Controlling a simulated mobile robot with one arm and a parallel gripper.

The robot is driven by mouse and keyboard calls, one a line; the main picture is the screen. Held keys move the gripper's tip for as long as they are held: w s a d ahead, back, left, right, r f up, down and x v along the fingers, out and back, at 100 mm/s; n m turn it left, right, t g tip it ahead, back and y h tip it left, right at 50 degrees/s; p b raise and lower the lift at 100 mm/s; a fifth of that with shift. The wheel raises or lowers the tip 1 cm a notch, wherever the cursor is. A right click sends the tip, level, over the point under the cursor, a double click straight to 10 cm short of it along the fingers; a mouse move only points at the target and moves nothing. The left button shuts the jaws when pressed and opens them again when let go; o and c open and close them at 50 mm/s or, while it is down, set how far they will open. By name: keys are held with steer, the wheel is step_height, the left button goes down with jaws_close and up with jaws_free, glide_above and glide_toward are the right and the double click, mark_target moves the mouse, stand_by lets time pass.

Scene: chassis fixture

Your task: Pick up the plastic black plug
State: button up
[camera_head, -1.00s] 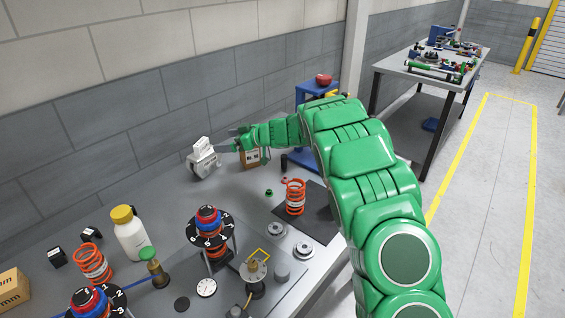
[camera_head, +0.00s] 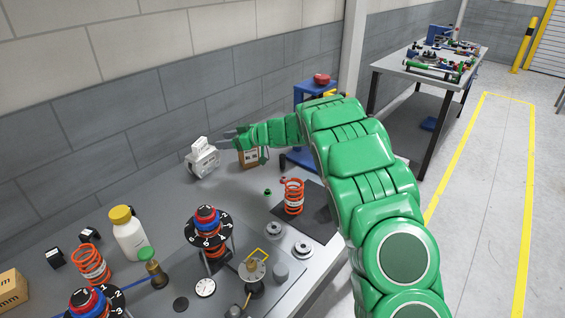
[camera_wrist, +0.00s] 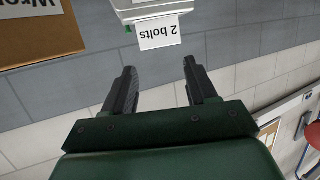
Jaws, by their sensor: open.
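A small flat black disc (camera_head: 181,304) lies on the grey table near its front. Two small black blocks, one at the left (camera_head: 55,257) and one beside it (camera_head: 89,235), stand near the wall. I cannot tell for sure which of these is the plastic black plug. My gripper (camera_head: 222,138) is at the far end of the table, beside a white labelled device, well away from these black pieces. In the wrist view my gripper (camera_wrist: 160,68) has its two dark fingers apart with nothing between them. No black plug shows in the wrist view.
The white device (camera_head: 202,160) carries a label reading "2 bolts" (camera_wrist: 160,32), upside down in the wrist view. A cardboard box (camera_wrist: 40,35) is beside it. Orange springs (camera_head: 293,197), a yellow-capped bottle (camera_head: 128,238) and numbered stands (camera_head: 208,228) crowd the table.

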step_height(320, 180, up, 19)
steer(key=w+d+r+m+t+h, duration=0.35)
steer(key=w+d+r+t, duration=0.25)
steer(key=w+r+t, duration=0.5)
steer(key=w+d+r+m+h, duration=0.35)
steer(key=d+m+h, duration=0.3)
steer(key=d, duration=0.35)
steer(key=w+d+r+m+h, duration=0.35)
steer(key=d+m+h, duration=0.25)
steer(key=d+h, duration=0.3)
steer(key=n+g+y, duration=0.1)
steer(key=g+y, duration=0.4)
steer(key=g, duration=0.8)
glide_above(283, 156)
steer(key=s+a, duration=0.1)
step_height(283, 156, down, 41)
steer(key=shift+s+d+x, duration=0.1)
steer(key=shift+d+x, duration=0.05)
steer(key=shift+x, duration=1.9)
steer(key=shift+s+d+x, duration=0.15)
steer(key=shift+x, duration=1.85)
jaws_close()
